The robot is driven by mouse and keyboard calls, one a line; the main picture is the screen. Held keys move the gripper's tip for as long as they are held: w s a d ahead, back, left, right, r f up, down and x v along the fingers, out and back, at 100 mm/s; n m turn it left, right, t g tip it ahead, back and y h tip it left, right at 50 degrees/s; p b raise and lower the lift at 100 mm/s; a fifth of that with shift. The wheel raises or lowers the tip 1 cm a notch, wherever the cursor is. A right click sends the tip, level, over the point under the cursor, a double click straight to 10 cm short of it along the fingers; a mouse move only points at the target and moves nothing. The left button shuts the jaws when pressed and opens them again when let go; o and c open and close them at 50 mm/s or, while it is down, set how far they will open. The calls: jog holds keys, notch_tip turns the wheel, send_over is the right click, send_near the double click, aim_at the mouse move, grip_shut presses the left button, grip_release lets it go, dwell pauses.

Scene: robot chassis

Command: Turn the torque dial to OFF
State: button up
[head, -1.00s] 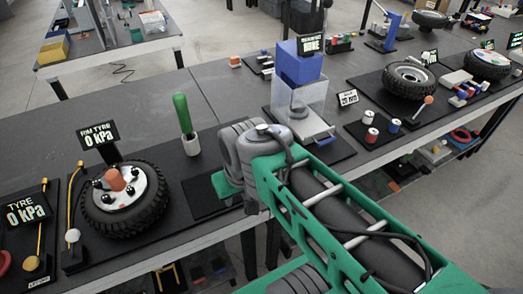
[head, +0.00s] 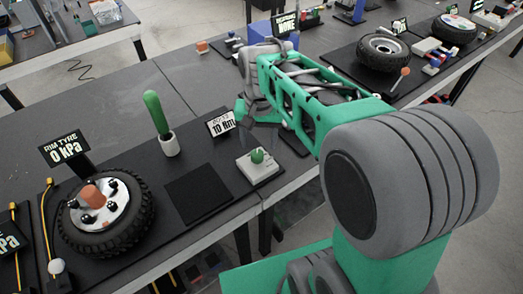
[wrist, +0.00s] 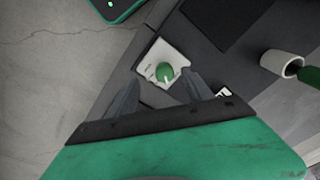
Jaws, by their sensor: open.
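The torque dial is a round green knob (head: 257,156) on a white base plate (head: 247,170) at the bench's front edge. The knob looks farther off than the fingertips, and I see no contact. In the head view my gripper's fingers are not clear.
A green-handled tool (head: 156,118) stands in a white cup (head: 169,144) left of the dial. A black mat (head: 197,193) and a wheel with a tyre (head: 105,215) lie further left. Between mat and dial the bench is clear.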

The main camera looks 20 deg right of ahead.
aim_at(257, 153)
jog(key=w, duration=0.1)
jog(key=w+f+m, duration=0.1)
jog(key=w, duration=0.1)
jog(key=shift+d+f+g, duration=0.2)
jog(key=shift+f+g, duration=0.1)
jog(key=shift+f, duration=0.05)
notch_tip(257, 153, down, 8)
jog(key=shift+r, duration=0.25)
grip_shut()
